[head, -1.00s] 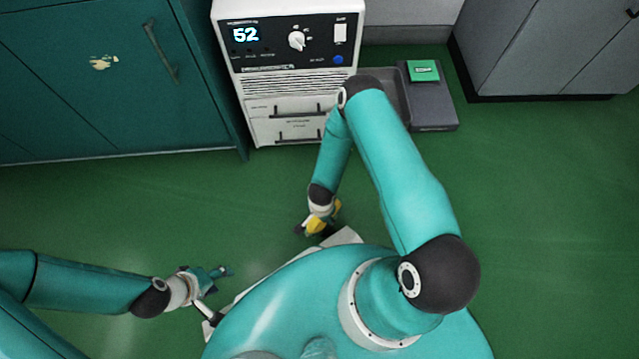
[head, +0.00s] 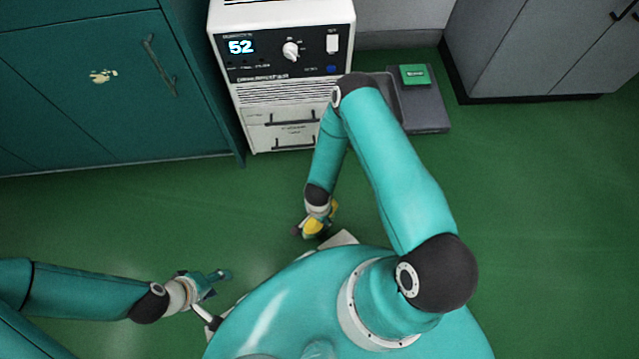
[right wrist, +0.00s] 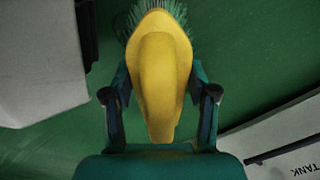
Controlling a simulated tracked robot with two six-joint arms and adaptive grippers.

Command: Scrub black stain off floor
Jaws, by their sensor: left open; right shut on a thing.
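My right gripper (right wrist: 160,92) is shut on a brush (right wrist: 160,65) with a yellow body and green bristles. In the right wrist view the bristles point to the top, over the green floor (right wrist: 245,60). In the head view my right gripper (head: 312,230) and the brush's yellow body (head: 314,225) are low, just in front of my base. Whether the bristles touch the floor I cannot tell. My left gripper (head: 220,283) is open and empty at lower left, over the floor. I make out no black stain for certain; the brush, arm or body may cover it.
A white machine (head: 287,88) showing 52 stands at the back, beside a teal cabinet (head: 85,125). A grey tray (head: 428,110) holds a green block (head: 415,75). A grey cabinet (head: 535,50) stands back right. Green floor lies clear at right and left centre.

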